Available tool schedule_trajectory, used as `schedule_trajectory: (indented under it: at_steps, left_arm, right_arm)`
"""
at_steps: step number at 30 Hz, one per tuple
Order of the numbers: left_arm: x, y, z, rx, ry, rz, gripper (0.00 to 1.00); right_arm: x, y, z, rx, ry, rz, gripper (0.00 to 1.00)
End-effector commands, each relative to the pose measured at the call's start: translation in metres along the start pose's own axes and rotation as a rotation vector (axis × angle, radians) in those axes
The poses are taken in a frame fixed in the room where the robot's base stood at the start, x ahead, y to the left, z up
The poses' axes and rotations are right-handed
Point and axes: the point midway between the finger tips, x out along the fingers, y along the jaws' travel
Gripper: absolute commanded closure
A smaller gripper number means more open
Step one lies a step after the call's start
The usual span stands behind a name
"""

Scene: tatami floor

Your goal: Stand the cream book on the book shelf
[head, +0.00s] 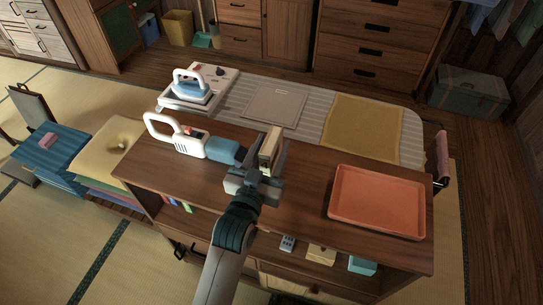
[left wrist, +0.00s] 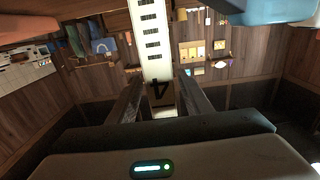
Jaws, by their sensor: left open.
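The cream book (head: 268,150) is upright over the wooden cabinet top, at my left gripper (head: 266,166). The fingers of my left gripper (left wrist: 160,88) are open, one on each side of that end. I cannot tell whether the book touches the cabinet top. A low open shelf (head: 158,203) in the cabinet front holds several small coloured books (head: 177,204). My right gripper is out of view.
A white and blue handheld appliance (head: 190,143) lies just left of my gripper. An orange tray (head: 376,203) is on the right of the cabinet top. Behind are an iron (head: 190,88) and a yellow cloth (head: 362,130) on a striped mat (head: 240,98).

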Motion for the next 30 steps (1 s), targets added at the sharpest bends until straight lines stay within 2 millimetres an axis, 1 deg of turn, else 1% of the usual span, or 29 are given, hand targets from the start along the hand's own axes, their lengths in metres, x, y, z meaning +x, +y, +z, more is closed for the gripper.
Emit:
schedule_trajectory:
  at_steps: [1,7,10,13,16,29,30]
  left_arm:
    - [0.004,-0.001,-0.004,0.000,0.001,0.000,0.55]
    - [0.028,-0.003,-0.008,0.000,0.000,0.001,0.55]
    - [0.039,-0.003,-0.006,0.000,0.000,0.000,0.55]
    - [0.046,-0.003,-0.005,-0.001,0.000,0.000,0.55]
    - [0.049,-0.003,-0.005,-0.001,0.001,0.000,0.55]
    - [0.049,-0.003,-0.004,0.000,0.000,0.000,0.55]
    - [0.049,-0.003,-0.004,0.000,0.000,0.000,0.64]
  right_arm:
    - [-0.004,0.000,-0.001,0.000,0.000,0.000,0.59]
    - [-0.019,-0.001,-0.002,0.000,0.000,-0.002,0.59]
    - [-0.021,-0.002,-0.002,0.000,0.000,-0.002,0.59]
    - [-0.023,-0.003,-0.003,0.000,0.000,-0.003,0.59]
    - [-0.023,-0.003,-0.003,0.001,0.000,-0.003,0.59]
    - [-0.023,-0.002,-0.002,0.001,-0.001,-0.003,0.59]
    - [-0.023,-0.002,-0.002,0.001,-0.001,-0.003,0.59]
